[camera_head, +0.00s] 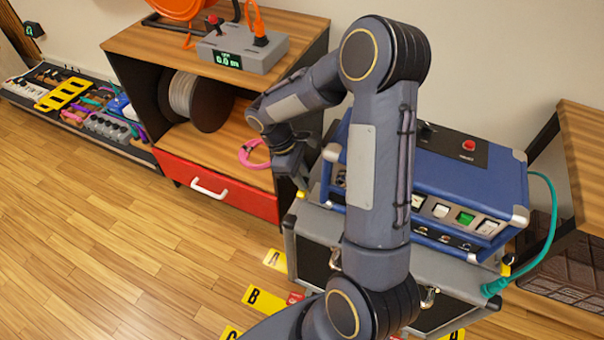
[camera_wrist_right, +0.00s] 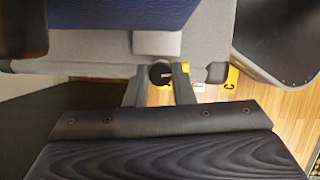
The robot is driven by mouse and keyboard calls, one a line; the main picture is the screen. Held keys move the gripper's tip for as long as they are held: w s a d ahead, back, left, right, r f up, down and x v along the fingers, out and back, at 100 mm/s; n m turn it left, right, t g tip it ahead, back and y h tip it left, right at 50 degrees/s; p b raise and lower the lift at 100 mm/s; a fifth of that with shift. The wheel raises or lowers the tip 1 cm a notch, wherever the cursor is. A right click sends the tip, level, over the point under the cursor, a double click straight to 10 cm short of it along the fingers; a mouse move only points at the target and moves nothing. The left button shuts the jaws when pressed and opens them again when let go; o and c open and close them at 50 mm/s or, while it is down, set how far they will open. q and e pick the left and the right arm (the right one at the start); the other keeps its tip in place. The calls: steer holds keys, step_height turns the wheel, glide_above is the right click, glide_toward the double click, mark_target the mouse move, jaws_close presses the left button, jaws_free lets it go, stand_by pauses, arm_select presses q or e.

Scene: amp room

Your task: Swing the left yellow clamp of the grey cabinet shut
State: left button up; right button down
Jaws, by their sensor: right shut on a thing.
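The grey cabinet (camera_head: 314,255) stands on the floor with the blue amp on top. Its left yellow clamp (camera_head: 299,195) shows as a small yellow bit at the cabinet's upper left corner, mostly hidden by my gripper. My right gripper (camera_head: 301,182) reaches down to this corner. In the wrist view, my right gripper's fingers (camera_wrist_right: 160,78) are on either side of a dark round knob (camera_wrist_right: 160,73) with yellow (camera_wrist_right: 167,88) beside it, and are shut on the clamp. The exact angle of the clamp cannot be told. My left gripper is not in view.
The blue amp (camera_head: 455,178) is partly hidden by my right arm. A teal cable (camera_head: 551,215) plugs in at the cabinet's right. A wooden shelf with a red drawer (camera_head: 225,190) stands to the left. Yellow letter markers (camera_head: 266,299) lie on the floor. Floor at left is clear.

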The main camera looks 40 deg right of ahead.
steer(key=n+p, duration=0.1)
steer(key=n, duration=0.1)
steer(key=shift+a+r+n+t+h, duration=0.1)
steer(key=shift+n+t+h, duration=0.3)
steer(key=n, duration=0.2)
steer(key=shift+s+n+t, duration=0.1)
steer(key=shift+n+t, duration=0.2)
steer(key=shift+t, duration=0.1)
steer(key=n, duration=0.2)
steer(key=n+t+h+p, duration=0.1)
steer(key=n, duration=0.1)
steer(key=shift+s+n+t, duration=0.1)
steer(key=shift+n+t, duration=0.2)
steer(key=shift+n, duration=0.1)
steer(key=c, duration=1.2)
jaws_free()
steer(key=shift+c, duration=0.2)
